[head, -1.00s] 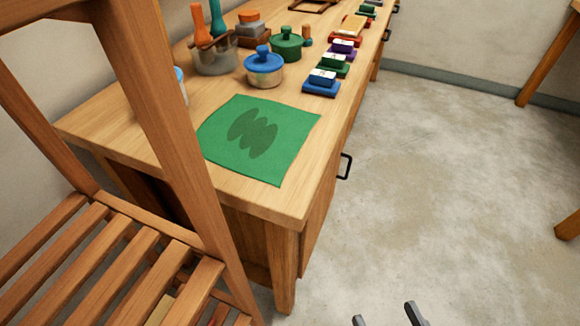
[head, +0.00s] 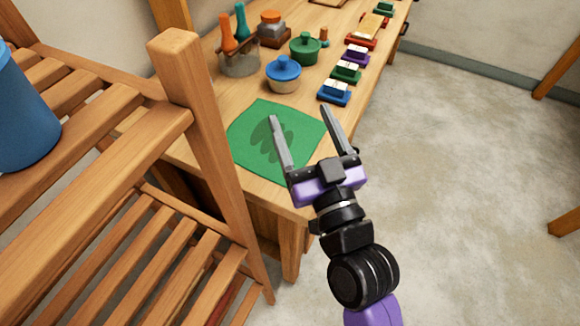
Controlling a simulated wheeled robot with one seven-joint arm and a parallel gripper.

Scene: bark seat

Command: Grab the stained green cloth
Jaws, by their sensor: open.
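The green cloth (head: 250,140) lies flat on the near end of the wooden worktop (head: 205,88). A darker stain of several overlapping ovals marks its middle, partly hidden behind a finger. My gripper (head: 298,113) is open and empty. In the picture its two grey fingers overlap the cloth's right part and point toward the back of the worktop. It appears to be above the cloth; I cannot tell the exact height.
A slatted wooden rack (head: 185,110) stands close at the left, with a blue container (head: 22,115) on it. Behind the cloth are a blue-lidded pot (head: 284,72), a green pot (head: 304,48) and a blue block (head: 334,93).

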